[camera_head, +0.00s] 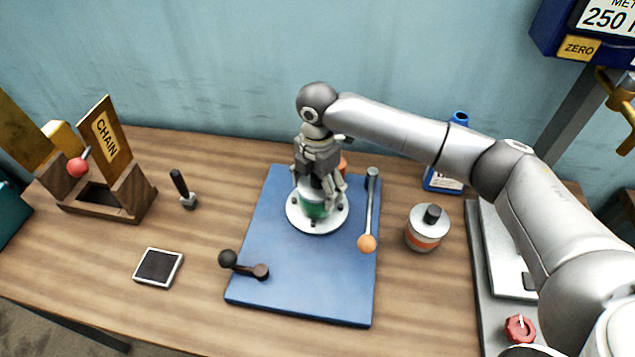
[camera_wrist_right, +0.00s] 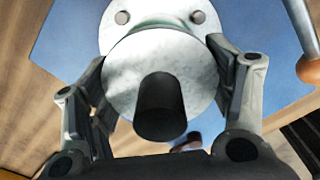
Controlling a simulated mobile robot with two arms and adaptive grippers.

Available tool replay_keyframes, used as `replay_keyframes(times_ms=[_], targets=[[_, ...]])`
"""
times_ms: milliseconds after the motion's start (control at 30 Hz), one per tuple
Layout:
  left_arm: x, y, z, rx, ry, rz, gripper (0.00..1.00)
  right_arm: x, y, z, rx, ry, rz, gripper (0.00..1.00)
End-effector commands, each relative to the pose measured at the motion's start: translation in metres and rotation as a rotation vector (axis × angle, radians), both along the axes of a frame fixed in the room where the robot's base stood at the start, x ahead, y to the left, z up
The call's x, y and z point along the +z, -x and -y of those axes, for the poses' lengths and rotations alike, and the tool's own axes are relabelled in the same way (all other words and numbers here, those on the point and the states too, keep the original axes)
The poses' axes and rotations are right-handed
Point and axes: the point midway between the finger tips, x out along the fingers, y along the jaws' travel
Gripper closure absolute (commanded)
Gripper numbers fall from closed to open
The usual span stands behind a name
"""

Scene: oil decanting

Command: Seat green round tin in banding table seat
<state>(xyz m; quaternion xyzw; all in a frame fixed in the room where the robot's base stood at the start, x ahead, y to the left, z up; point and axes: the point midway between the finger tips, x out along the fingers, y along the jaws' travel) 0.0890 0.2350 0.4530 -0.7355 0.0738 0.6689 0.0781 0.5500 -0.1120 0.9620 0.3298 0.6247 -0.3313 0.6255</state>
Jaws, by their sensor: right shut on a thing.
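The green round tin (camera_head: 312,208) is at the round white seat (camera_head: 300,218) on the blue banding table board (camera_head: 290,262). My right gripper (camera_head: 318,192) comes down over the tin from above and is shut on it. In the right wrist view the tin's pale lid with its black knob (camera_wrist_right: 160,105) sits between the two fingers. The white seat (camera_wrist_right: 150,14) with grey studs shows just beyond the lid. The tin looks upright; whether its base touches the seat is hidden. My left gripper is not in view.
A lever with an orange knob (camera_head: 367,243) stands right of the seat. A black-knobbed crank (camera_head: 245,266) lies at the board's front left. An orange-banded tin (camera_head: 427,232) and blue bottle (camera_head: 444,180) stand to the right. A stamp (camera_head: 184,190), pad (camera_head: 158,267) and wooden CHAIN holder (camera_head: 107,180) are left.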

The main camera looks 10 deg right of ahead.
Motion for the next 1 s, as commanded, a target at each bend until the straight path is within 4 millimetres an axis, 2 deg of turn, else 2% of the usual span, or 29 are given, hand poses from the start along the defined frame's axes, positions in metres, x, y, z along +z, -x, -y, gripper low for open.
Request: replay_keyframes(times_ms=[367, 400, 567, 1000], targets=[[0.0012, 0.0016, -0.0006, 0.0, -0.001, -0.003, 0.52, -0.0039, -0.0001, -0.0008, 0.0, -0.002, 0.001, 0.64], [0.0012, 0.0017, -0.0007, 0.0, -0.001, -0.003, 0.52, -0.0057, 0.0004, -0.0006, 0.0, -0.002, -0.001, 0.24], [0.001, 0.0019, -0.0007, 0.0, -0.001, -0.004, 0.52, -0.0053, 0.0003, -0.0005, 0.0, -0.001, 0.0, 0.03], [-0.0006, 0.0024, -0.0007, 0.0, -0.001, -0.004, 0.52, -0.0001, -0.0003, -0.0004, 0.0, -0.001, 0.002, 0.03]])
